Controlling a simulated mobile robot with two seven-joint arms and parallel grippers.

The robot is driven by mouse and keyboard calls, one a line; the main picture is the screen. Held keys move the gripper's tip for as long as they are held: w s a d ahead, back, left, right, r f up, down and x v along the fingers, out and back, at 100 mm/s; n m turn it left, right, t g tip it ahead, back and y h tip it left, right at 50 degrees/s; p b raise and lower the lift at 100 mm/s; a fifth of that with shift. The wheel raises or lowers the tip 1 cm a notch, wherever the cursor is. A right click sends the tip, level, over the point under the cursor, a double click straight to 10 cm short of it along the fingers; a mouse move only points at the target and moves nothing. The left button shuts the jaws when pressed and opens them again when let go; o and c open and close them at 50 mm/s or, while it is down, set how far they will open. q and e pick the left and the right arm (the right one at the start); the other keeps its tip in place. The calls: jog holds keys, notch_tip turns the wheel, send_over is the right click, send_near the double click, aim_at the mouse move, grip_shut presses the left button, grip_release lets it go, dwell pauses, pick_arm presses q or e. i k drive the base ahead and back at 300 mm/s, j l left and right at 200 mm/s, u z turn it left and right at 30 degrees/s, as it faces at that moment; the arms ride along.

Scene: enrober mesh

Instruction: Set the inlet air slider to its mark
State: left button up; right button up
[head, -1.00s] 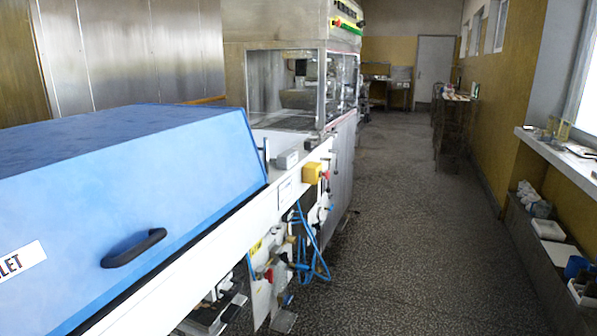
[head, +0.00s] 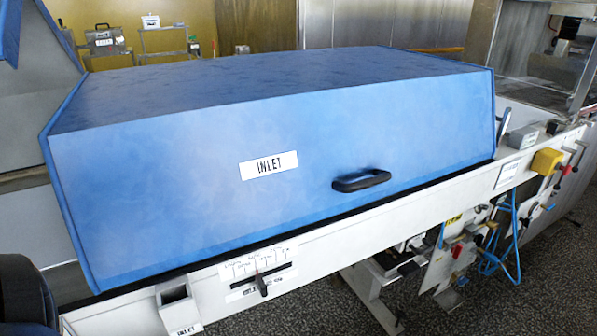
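The inlet air slider (head: 262,284) is a small dark knob in a black horizontal slot. It stands near the middle of the slot, on a white scale plate (head: 236,295) with several printed marks above. The print is too small to read, so I cannot tell which mark is the set one or whether the knob lines up with it. Neither gripper is in view.
A grey open-topped holder labelled INLET (head: 178,306) sits left of the scale. A black handle (head: 361,180) sticks out from the hood. A yellow box (head: 546,161) and blue hoses (head: 497,247) are at the right. Speckled floor (head: 320,305) is clear in front.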

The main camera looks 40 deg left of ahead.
aim_at(262, 286)
jog(key=j+u, duration=0.1)
jog(key=u, duration=0.25)
jog(key=k+j+u, duration=0.1)
jog(key=u, duration=0.65)
jog(key=j, duration=0.1)
